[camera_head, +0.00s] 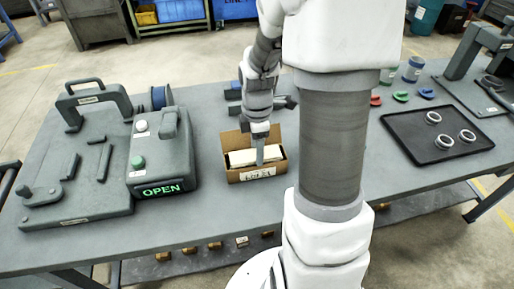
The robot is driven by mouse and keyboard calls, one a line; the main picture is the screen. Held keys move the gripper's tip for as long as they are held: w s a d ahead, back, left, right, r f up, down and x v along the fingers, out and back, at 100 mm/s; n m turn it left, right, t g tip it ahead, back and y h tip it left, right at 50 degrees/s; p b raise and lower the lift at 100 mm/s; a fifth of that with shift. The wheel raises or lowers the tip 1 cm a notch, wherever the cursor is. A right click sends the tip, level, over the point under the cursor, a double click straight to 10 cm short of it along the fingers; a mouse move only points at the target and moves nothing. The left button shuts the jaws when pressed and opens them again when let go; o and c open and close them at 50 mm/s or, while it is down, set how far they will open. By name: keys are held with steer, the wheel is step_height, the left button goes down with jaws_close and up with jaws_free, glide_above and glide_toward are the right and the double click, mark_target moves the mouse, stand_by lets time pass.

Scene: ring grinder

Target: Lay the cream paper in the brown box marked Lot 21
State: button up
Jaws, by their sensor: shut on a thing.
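The brown box (234,175) stands on the grey table, left of my arm's thick column. Its flaps are open and a white label on its front reads roughly "Lot 21", too small to be sure. The cream paper (242,157) shows inside the box opening, lying about flat. My gripper (260,160) points down into the box with its tips at the paper. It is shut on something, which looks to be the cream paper. The fingertips and the paper's right part are partly hidden.
A grey machine with a lit "OPEN" sign (162,189) stands left of the box. A black tray (420,150) with several metal rings is at the right. Small coloured caps and jars sit behind the tray. Bare table lies in front of the box.

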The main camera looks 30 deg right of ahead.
stand_by(0.4)
steer(key=o, duration=1.4)
steer(key=shift+c, duration=0.2)
steer(key=shift+o, duration=0.6)
steer(key=shift+s+a+r+p, duration=0.1)
steer(key=shift+s+r+p, duration=0.2)
steer(key=shift+r+p, duration=0.65)
steer(key=shift+s+a+r+p, duration=0.1)
steer(key=shift+s+r+p, duration=0.25)
steer(key=shift+r+p, duration=0.6)
steer(key=shift+s+a+r+p, duration=0.1)
steer(key=shift+s+r+p, duration=0.2)
steer(key=shift+r+p, duration=0.65)
steer(key=shift+r, duration=0.1)
